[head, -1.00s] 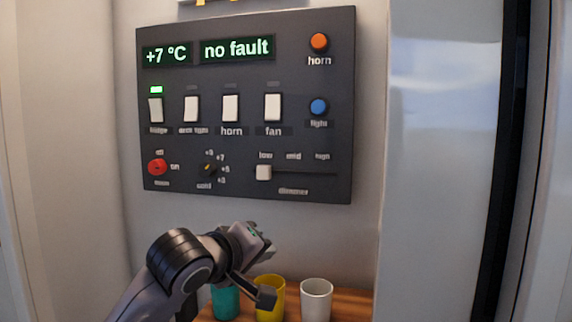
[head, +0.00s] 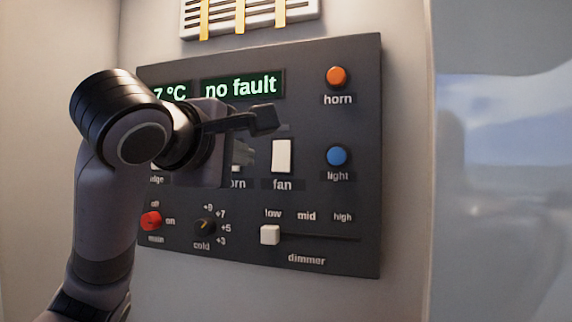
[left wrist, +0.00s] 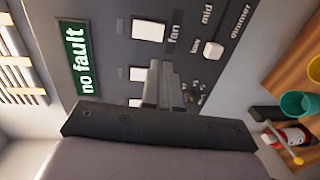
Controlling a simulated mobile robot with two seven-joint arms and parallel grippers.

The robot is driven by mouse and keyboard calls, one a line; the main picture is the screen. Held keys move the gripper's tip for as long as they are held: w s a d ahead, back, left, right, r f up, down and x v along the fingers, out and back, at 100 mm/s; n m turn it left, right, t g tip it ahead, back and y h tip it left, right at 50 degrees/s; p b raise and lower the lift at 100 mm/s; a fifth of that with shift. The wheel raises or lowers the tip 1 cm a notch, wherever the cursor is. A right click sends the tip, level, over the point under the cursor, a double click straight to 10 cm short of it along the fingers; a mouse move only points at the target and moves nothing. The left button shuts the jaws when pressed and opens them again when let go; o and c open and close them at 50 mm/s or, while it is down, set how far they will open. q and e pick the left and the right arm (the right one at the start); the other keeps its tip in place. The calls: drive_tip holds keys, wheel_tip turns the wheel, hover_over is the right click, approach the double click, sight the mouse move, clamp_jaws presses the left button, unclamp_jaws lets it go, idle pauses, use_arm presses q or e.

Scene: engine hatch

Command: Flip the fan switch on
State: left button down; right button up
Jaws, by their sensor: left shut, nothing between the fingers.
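The fan switch (head: 281,156) is a white rocker above the "fan" label on the dark panel (head: 330,190). It also shows in the left wrist view (left wrist: 149,31), with an unlit lamp window beside it. My left gripper (head: 243,152) is shut and empty, in front of the panel just left of the fan switch. In the left wrist view its closed fingers (left wrist: 160,82) lie over the area by the horn switch (left wrist: 139,74). I cannot tell whether they touch the panel. The gripper and arm hide the switches further left in the head view. My right gripper is not in view.
The orange horn button (head: 337,76) and blue light button (head: 337,155) are right of the fan switch. The dimmer slider (head: 270,235), cold knob (head: 204,226) and red main knob (head: 151,221) are below. A vent (head: 250,14) is above. Cups (left wrist: 299,104) stand on a wooden surface.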

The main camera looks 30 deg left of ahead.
use_arm(q)
drive_tip(key=shift+s+r, duration=0.15)
idle(0.3)
drive_tip(key=b, duration=0.2)
approach(280, 167)
drive_tip(key=p+x, duration=0.2)
drive_tip(key=x, duration=0.4)
drive_tip(key=shift+w+a, duration=0.1)
drive_tip(key=shift+w, duration=0.3)
idle(0.3)
